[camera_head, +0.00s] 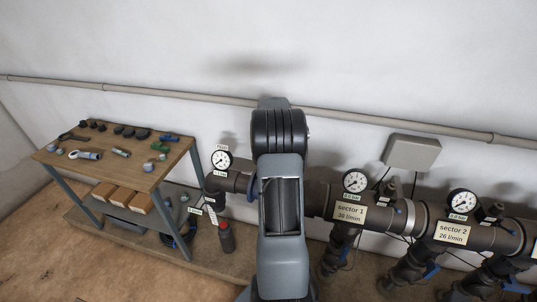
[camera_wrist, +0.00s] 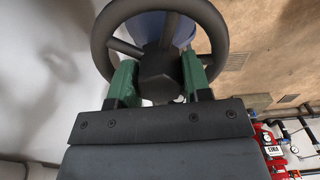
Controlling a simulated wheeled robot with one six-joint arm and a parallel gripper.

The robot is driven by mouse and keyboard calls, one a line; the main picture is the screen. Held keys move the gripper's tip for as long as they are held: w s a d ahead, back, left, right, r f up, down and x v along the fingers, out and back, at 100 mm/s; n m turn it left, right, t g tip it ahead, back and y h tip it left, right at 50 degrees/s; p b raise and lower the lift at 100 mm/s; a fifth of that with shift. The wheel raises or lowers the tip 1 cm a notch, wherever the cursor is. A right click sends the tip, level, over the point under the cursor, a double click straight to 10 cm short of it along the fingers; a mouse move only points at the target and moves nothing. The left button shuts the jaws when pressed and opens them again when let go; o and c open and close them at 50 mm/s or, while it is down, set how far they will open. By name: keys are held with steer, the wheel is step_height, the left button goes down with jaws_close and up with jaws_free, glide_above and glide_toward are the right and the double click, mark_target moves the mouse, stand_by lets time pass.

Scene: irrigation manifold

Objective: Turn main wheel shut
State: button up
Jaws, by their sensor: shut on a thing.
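The main wheel (camera_wrist: 101,32) is a dark grey handwheel with a round rim, spokes and a thick central hub (camera_wrist: 160,72). It fills the top of the wrist view. My gripper (camera_wrist: 158,68) has green fingers, one on each side of the hub, inside the rim. It is shut on the wheel at its hub; the exact contact faces are partly hidden. In the head view my arm covers the wheel and gripper. Only a blue edge (camera_head: 253,188) on the pipe shows beside my arm.
A workbench (camera_head: 160,177) with tools and fittings stands left. The dark manifold pipe (camera_head: 320,197) runs right with gauges and labels for sector 1 (camera_head: 350,213) and sector 2 (camera_head: 453,234). Red equipment (camera_wrist: 270,145) shows at the wrist view's right.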

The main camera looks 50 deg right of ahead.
steer(key=m, duration=0.4)
steer(key=shift+s+m, duration=0.1)
steer(key=shift+m, duration=0.2)
steer(key=m+b, duration=0.1)
steer(key=m, duration=0.4)
steer(key=shift+m, duration=0.3)
steer(key=m, duration=0.9)
steer(key=shift+m, duration=0.3)
steer(key=m, duration=0.4)
steer(key=shift+b, duration=0.3)
steer(key=m, duration=0.5)
steer(key=shift+m, duration=0.3)
steer(key=m, duration=0.4)
steer(key=shift+m, duration=2.1)
steer(key=shift+f+m, duration=0.1)
steer(key=shift+m, duration=0.6)
